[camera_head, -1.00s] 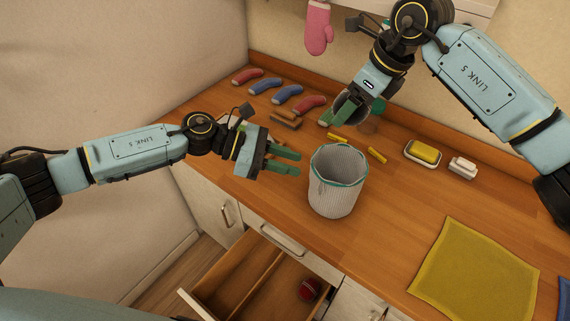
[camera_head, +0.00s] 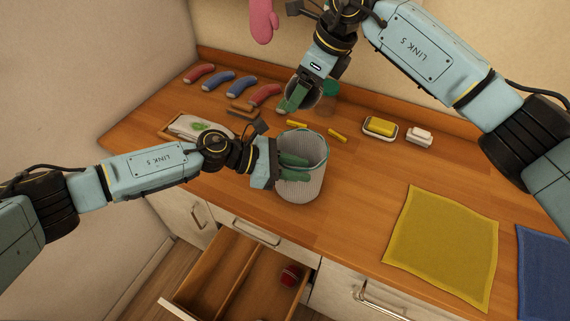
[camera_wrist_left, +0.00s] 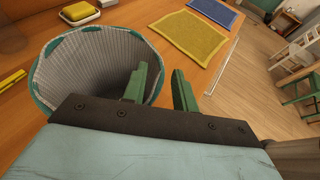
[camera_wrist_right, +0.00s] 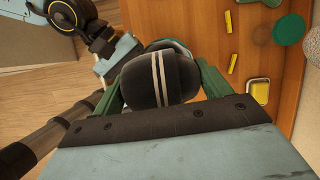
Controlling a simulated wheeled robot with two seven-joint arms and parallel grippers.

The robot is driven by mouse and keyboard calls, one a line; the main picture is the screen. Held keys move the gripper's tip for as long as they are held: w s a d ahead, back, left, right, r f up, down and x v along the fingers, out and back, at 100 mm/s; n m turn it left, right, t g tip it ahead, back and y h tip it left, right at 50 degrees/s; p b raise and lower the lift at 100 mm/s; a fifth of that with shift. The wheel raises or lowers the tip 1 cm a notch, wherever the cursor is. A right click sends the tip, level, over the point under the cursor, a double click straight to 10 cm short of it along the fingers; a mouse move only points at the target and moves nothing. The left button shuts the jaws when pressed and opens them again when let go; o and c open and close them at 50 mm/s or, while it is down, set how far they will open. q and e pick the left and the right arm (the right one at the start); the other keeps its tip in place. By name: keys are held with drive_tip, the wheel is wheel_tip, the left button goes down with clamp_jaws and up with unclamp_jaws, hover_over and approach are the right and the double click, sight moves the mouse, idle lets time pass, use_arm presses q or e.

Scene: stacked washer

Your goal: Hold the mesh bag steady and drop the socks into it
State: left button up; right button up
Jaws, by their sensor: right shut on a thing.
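The mesh bag (camera_head: 303,190), a grey ribbed open-topped bin shape with a teal rim, stands upright on the counter. Its open mouth also shows in the left wrist view (camera_wrist_left: 85,65). My left gripper (camera_head: 293,168) is open at the bag's side; one finger overlaps the rim and the other is beyond it. I cannot tell whether they touch. My right gripper (camera_head: 296,98) is above the counter behind the bag, shut on a dark sock with two white stripes (camera_wrist_right: 160,80). Several red and blue sock-like pieces, one blue (camera_head: 217,82), lie at the back left.
A yellow sponge in a dish (camera_head: 380,127) and a white block (camera_head: 419,136) are at the back right. Yellow (camera_head: 440,245) and blue (camera_head: 545,270) cloths lie at right. A white pack (camera_head: 190,127) lies behind my left arm. An open drawer (camera_head: 240,280) juts out below.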

use_arm(q)
clamp_jaws()
idle(0.3)
drive_tip(key=shift+s+f, duration=0.1)
drive_tip(key=shift+f, duration=0.05)
use_arm(e)
wheel_tip(320, 180, down, 13)
idle(1.5)
drive_tip(key=o, duration=1)
drive_tip(key=shift+s+a, duration=0.1)
drive_tip(key=shift+a, duration=0.1)
